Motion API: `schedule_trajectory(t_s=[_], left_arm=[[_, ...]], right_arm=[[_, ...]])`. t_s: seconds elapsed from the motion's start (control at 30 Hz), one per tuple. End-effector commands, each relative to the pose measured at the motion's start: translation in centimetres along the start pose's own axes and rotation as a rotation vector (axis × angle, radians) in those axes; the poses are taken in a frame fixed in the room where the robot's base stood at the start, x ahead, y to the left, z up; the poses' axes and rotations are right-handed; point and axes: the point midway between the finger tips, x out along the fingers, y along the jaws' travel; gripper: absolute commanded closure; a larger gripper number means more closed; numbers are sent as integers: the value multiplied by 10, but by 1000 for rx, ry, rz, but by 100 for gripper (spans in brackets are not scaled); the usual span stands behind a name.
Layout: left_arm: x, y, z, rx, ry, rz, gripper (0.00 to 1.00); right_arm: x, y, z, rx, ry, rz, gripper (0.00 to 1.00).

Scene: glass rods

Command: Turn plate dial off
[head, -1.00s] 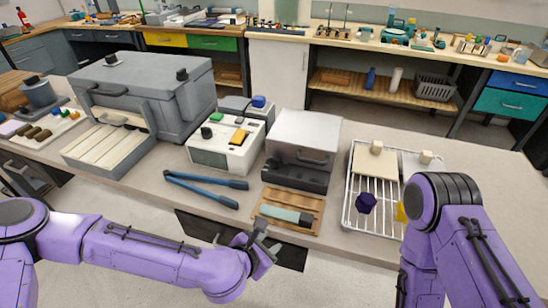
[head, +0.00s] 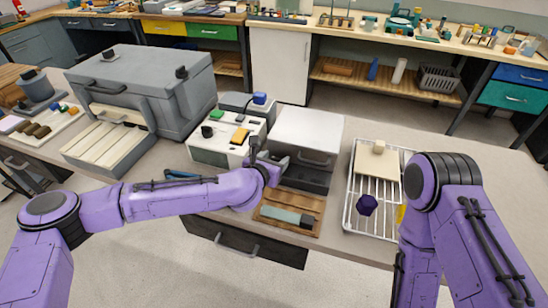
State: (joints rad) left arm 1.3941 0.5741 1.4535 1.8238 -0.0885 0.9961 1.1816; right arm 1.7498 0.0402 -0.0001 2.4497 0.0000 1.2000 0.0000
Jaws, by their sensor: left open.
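A white control box (head: 212,150) stands in the middle of the bench. It has a black knob (head: 207,131), a green button (head: 213,114) and a yellow piece (head: 240,136) on top. The black knob looks like the dial, but its setting is too small to read. My left gripper (head: 257,147) is open and empty at the box's right front corner, in front of the gap beside the grey metal unit (head: 307,130). It is apart from the black knob; whether it touches the box is unclear. My right arm is at the right, with its gripper out of view.
The grey unit stands just right of my left gripper. A wooden tray (head: 272,211) with a teal-handled tool lies in front. A wire rack (head: 350,200) holds a dark purple piece (head: 367,204). A big grey furnace (head: 150,75) stands at the left. Blue-handled tongs are mostly hidden by my left arm.

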Motion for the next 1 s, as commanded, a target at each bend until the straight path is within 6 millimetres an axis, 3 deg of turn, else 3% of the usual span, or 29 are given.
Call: schedule_trajectory(t_s=[0.2, 0.37, 0.7, 1.0], left_arm=[[0, -1, 0, 0, 0, -1, 46], [0, -1, 0, 0, 0, -2, 98], [2, -3, -3, -36, -1, 88, 98], [0, -3, -2, -46, 3, 107, 98]], right_arm=[[0, 0, 0, 0, 0, 0, 62], [0, 0, 0, 0, 0, 0, 62], [20, -2, 8, 0, 0, 0, 62], [18, -2, 8, 0, 0, 0, 62]])
